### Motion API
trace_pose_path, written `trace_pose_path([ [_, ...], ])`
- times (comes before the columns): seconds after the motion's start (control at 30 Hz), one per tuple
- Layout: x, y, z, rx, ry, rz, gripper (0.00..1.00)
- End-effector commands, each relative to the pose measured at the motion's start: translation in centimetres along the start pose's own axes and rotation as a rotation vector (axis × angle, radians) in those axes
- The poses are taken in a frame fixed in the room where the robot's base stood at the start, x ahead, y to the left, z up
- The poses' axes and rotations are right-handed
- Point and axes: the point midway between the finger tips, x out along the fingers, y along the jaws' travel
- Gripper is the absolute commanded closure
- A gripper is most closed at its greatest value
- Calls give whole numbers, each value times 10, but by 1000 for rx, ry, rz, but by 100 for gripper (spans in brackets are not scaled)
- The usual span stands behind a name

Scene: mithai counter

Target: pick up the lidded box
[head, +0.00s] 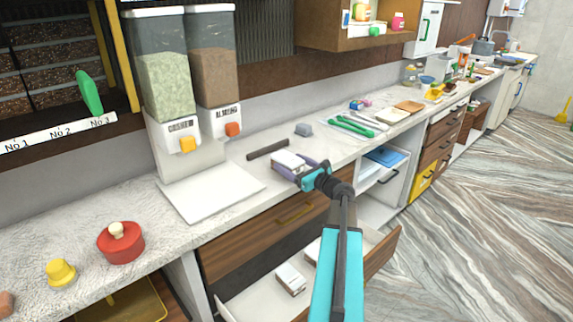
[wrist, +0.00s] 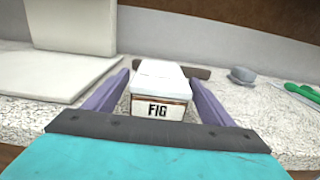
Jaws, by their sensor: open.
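The lidded box (wrist: 158,92) has a white lid and a brown-edged white label reading FIG. It sits on the speckled counter and also shows in the head view (head: 289,161). My gripper (wrist: 158,88) is open, with its purple fingers on either side of the box; I cannot tell whether they touch it. In the head view my gripper (head: 303,168) is at the counter's front edge, partly covering the box. The box's underside is hidden.
A dark bar (head: 268,149) lies behind the box and a grey lump (head: 303,130) stands farther back. A white board (head: 210,191) lies to the left under the dispensers. Below, an open drawer (head: 255,300) holds another small white-topped box (head: 291,279). Green tongs (head: 352,127) lie to the right.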

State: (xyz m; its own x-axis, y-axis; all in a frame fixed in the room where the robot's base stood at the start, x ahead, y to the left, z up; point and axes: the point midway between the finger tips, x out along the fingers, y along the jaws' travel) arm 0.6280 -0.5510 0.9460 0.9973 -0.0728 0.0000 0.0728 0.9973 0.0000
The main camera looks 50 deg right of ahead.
Motion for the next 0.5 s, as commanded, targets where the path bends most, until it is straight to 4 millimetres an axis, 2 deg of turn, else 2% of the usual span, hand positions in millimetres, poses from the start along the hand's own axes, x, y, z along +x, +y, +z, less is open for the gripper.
trace_pose_path([
  [0.03, 8, -1, 2, 0, 0, 1, 23],
  [0.2, 22, 0, 1, 0, 0, 1, 23],
  [0.5, 25, 1, 0, 0, 0, 0, 23],
])
